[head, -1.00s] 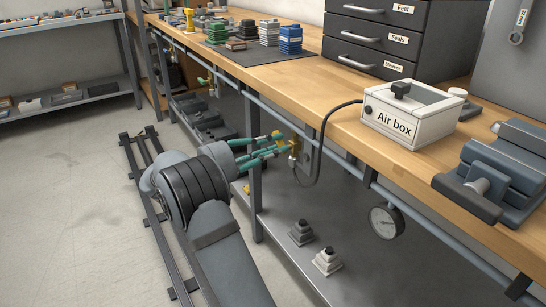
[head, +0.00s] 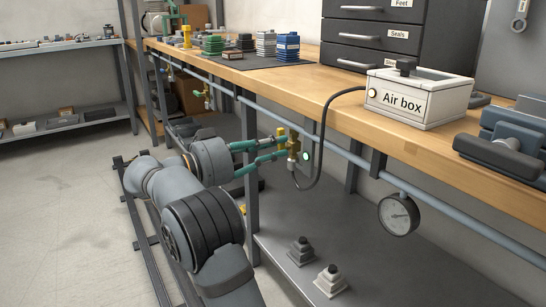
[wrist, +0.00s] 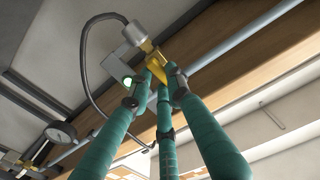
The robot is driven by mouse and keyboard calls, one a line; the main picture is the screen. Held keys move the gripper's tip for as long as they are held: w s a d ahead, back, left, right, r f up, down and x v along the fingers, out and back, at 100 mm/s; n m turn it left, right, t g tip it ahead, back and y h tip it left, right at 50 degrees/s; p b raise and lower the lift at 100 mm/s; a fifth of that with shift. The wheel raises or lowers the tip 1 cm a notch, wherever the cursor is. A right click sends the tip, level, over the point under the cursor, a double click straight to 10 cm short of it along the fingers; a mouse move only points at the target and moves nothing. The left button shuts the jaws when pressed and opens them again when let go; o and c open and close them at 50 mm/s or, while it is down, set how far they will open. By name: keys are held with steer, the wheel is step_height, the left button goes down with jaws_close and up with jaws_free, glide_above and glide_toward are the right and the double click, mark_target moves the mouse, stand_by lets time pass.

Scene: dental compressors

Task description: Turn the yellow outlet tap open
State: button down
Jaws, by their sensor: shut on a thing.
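The yellow outlet tap (head: 293,146) is on the pipe under the bench's front edge, with a brass body and a yellow handle. My gripper (head: 279,146) reaches it from the left with teal fingers. In the wrist view, my gripper (wrist: 163,77) is shut, its fingertips around the yellow handle (wrist: 156,68). The fingertips hide part of the handle, so its exact angle is hard to tell. A small round light (head: 305,155) glows pale green beside the tap and also shows in the wrist view (wrist: 127,82).
A dark hose (head: 322,150) loops from the tap to the white Air box (head: 416,101) on the bench. A pressure gauge (head: 399,214) hangs from the blue pipe (head: 350,154) at right. Two small stepped blocks stand on the lower shelf (head: 370,275). Open floor lies left.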

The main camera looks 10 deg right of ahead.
steer(key=shift+m+b, duration=0.35)
steer(key=shift+m, duration=0.15)
steer(key=c, duration=1.6)
jaws_free()
steer(key=v, duration=1.2)
